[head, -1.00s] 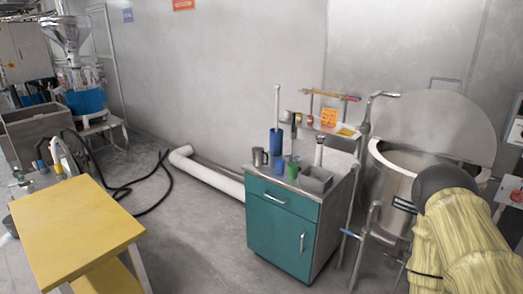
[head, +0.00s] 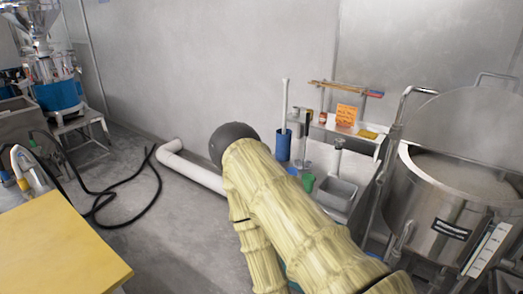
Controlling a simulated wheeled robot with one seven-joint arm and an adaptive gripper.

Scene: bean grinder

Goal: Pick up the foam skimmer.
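I cannot make out for sure which thing is the foam skimmer. A tall pale rod (head: 285,103) stands upright in a blue cylinder (head: 283,145) on the cabinet. Long thin-handled tools (head: 340,87) lie across the top of a small wall rack behind it; their far details are too small to tell. My yellow-covered arm crosses the middle of the head view, with its dark rounded joint in front of the wall. My gripper does not show.
A large steel kettle (head: 425,215) with a raised lid stands close on the right. A yellow table (head: 60,250) is at the lower left. A black hose (head: 120,221) lies on the floor between.

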